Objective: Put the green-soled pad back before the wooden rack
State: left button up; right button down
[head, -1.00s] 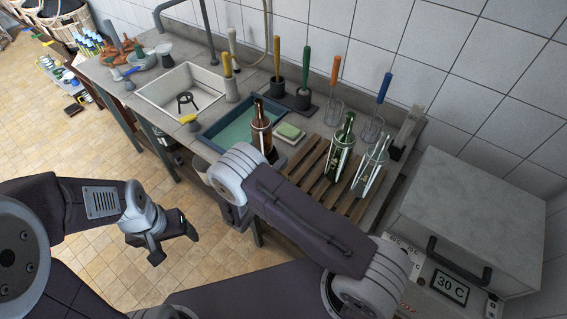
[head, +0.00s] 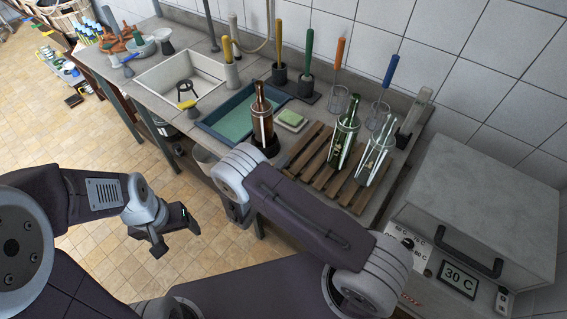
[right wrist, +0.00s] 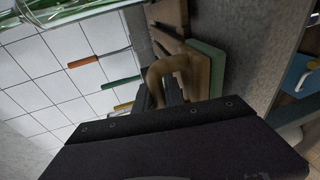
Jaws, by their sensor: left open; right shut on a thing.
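The green-soled pad (right wrist: 208,62) shows in the right wrist view, with a brown back, a curved brown handle (right wrist: 165,70) and a green sole. My right gripper (right wrist: 166,98) is shut on its handle. The sole faces right in that view. In the head view my right forearm hides this gripper and the pad. The wooden rack (head: 318,165) is slatted and lies on the bench at the right, with a green bottle (head: 343,140) and a clear bottle (head: 375,160) standing on it. My left gripper (head: 176,236) is open and empty over the floor, away from the bench.
A brown bottle (head: 262,118) stands left of the rack, beside a blue tray (head: 207,127). A green-topped block (head: 290,119) lies behind it. Several brushes and whisks stand along the tiled wall. A grey heater box (head: 480,210) reading 30 C is at the right.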

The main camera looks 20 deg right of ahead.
jog(key=shift+f+b, duration=0.6)
jog(key=shift+b, duration=0.05)
jog(key=c, duration=1.3)
grip_release()
jog(key=shift+c, duration=0.2)
jog(key=shift+s+f, duration=0.1)
jog(key=shift+s, duration=0.05)
jog(key=shift+s+a, duration=0.25)
jog(key=shift+a, duration=0.1)
jog(key=b+v, duration=0.2)
jog(key=v, duration=0.6)
jog(key=shift+r, duration=0.3)
